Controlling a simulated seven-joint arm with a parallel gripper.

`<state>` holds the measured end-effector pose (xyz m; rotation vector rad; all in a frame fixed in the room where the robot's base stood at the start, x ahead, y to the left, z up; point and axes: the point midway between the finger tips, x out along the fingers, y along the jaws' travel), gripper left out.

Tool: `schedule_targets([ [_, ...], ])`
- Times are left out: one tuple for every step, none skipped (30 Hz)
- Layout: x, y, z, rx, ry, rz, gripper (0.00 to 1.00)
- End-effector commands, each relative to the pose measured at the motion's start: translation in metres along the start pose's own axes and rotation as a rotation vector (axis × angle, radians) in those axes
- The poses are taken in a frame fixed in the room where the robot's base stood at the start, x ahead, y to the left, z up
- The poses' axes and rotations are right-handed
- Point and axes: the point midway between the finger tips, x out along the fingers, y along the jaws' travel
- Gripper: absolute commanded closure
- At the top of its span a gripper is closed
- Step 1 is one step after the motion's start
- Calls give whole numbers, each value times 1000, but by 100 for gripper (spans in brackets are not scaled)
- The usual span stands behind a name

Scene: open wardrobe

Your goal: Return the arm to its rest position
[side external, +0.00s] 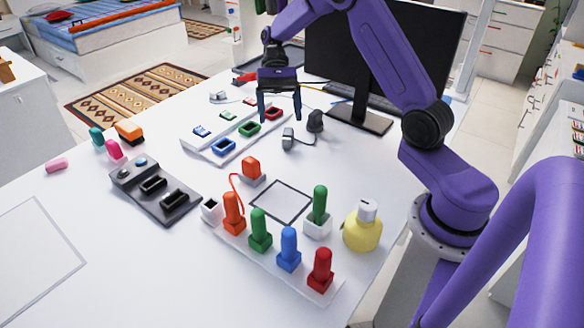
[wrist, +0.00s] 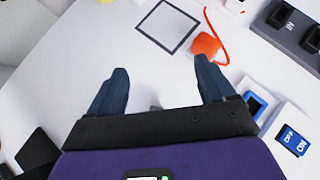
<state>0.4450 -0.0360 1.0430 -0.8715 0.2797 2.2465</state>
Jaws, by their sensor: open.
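My gripper (side external: 281,115) hangs above the far part of the white table, between the tray of coloured sockets and the monitor stand. Its two dark fingers are apart with nothing between them. In the wrist view the gripper (wrist: 162,85) shows the same open, empty fingers over bare white table. My purple arm reaches in from its base at the right side of the table.
Below the gripper are a white socket tray (side external: 197,149) and small grey items (side external: 315,121). The monitor (side external: 375,45) stands close behind. The table's left front is mostly clear.

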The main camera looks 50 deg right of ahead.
Motion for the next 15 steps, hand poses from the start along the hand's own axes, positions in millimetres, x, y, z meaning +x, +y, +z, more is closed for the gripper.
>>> schedule_targets([
  [9, -4, 16, -56, 35, 45, 18],
  [14, -5, 23, -87, 55, 70, 18],
  [21, -7, 33, -130, 80, 104, 18],
  [26, -8, 40, -163, 100, 128, 18],
  [32, -8, 47, -197, 118, 152, 18],
  [39, -8, 57, -242, 143, 184, 18],
  [44, -8, 64, -278, 162, 207, 18],
  [49, -7, 71, -313, 179, 230, 18],
  [56, -5, 80, -361, 203, 261, 18],
  [62, -4, 87, -399, 220, 284, 18],
  [67, -2, 93, -437, 236, 306, 18],
  [73, 1, 102, -487, 260, 335, 18],
  [79, 3, 108, -527, 275, 357, 18],
  [84, 6, 114, -566, 291, 379, 18],
  [90, 10, 122, -619, 312, 406, 18],
])
